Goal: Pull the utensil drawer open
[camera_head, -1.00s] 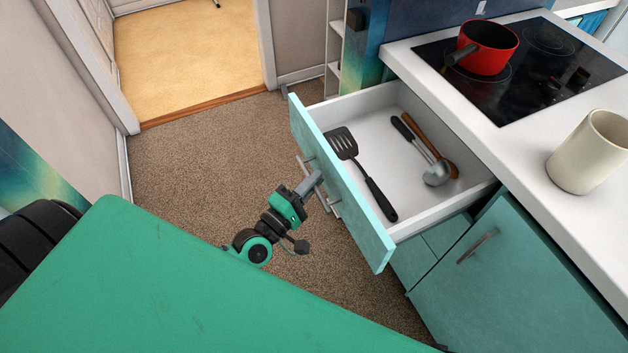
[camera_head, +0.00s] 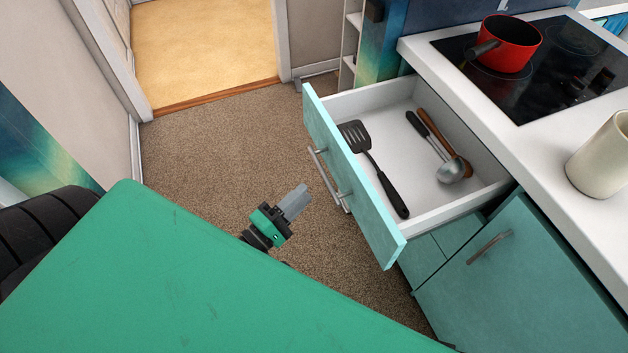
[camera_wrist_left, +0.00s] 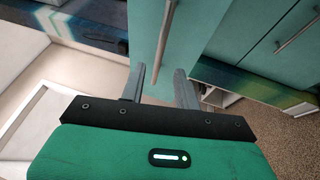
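The utensil drawer (camera_head: 355,190) has a teal front and stands pulled out from the counter, its white inside showing. In it lie a black slotted spatula (camera_head: 378,172), a metal ladle (camera_head: 450,169) and a brown wooden-looking utensil (camera_head: 462,163). Its metal bar handle (camera_head: 324,172) is on the front. My left gripper (camera_head: 296,201) is clear of the handle, to its left over the floor. In the left wrist view its two fingers (camera_wrist_left: 160,84) are apart with nothing between them, and a handle (camera_wrist_left: 165,38) shows ahead. My right gripper is not in view.
A red pot (camera_head: 510,43) stands on the black cooktop (camera_head: 545,70). A cream mug (camera_head: 602,160) stands on the white counter (camera_head: 545,150). A teal cabinet door (camera_head: 510,275) is below. The brown carpet (camera_head: 220,150) left of the drawer is clear.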

